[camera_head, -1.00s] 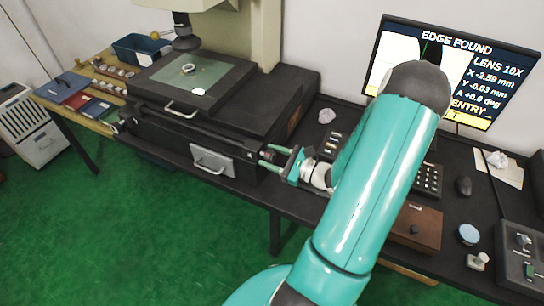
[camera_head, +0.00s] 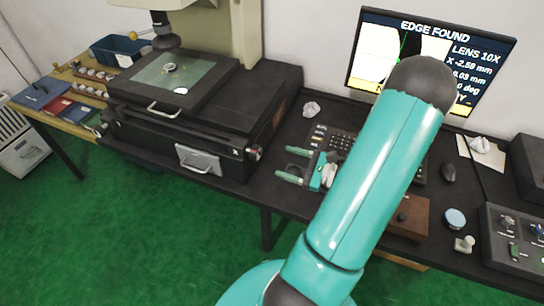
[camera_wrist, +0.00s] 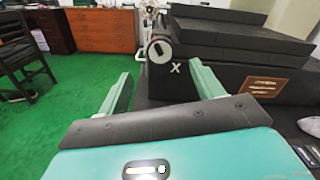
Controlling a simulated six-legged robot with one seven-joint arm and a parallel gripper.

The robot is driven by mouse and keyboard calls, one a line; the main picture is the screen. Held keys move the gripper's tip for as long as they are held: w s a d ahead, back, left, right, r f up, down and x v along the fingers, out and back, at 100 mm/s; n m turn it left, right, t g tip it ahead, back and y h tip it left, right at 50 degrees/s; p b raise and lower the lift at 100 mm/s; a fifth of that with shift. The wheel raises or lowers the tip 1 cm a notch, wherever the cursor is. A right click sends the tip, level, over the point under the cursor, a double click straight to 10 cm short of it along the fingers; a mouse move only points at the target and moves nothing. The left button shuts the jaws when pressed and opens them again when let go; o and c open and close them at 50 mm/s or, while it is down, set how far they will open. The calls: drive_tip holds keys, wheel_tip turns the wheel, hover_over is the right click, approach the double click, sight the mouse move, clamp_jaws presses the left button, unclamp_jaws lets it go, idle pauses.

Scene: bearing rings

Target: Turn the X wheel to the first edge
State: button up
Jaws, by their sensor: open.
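The X wheel (camera_wrist: 160,50) is a small knob on the side of the black measuring machine, with a white X beside it in the wrist view. It also shows small at the machine's right side in the head view (camera_head: 254,153). My gripper (camera_head: 283,163) is open and empty, to the right of the wheel and apart from it. In the wrist view the two green fingers of my gripper (camera_wrist: 163,78) stand apart, with the wheel beyond and between them. The monitor (camera_head: 430,55) reads EDGE FOUND, X -2.59 mm; my arm covers part of it.
The machine's stage (camera_head: 180,75) carries a bearing ring (camera_head: 170,67). Green floor lies open in front.

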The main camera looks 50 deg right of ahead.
drive_tip(key=shift+v, duration=1.8)
